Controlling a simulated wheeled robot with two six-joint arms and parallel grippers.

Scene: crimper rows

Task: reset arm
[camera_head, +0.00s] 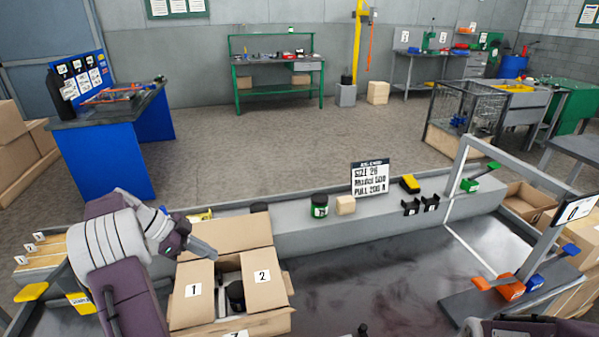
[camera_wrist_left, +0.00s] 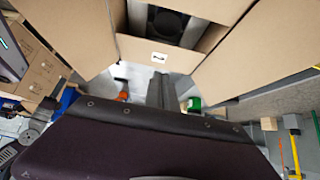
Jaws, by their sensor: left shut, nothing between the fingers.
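My left gripper (camera_head: 208,252) is shut and empty in the head view. Its grey fingers point right and down, just above the open cardboard box (camera_head: 225,236) on the bench. The box has flaps marked 1 and 2, with part of a further label at the picture's bottom edge. A dark round object (camera_head: 236,294) sits inside the box. In the left wrist view the grey fingers (camera_wrist_left: 163,92) show below the box flaps, and a dark round thing (camera_wrist_left: 168,24) shows in the box. A purple part of my right arm shows at the bottom right; its gripper is out of view.
A green-capped jar (camera_head: 319,206), a wooden block (camera_head: 345,205) and a sign (camera_head: 370,178) stand on the grey ledge. A grey frame (camera_head: 458,190) and a stand with orange and blue parts (camera_head: 512,288) are at right. The dark bench top (camera_head: 385,275) between is clear.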

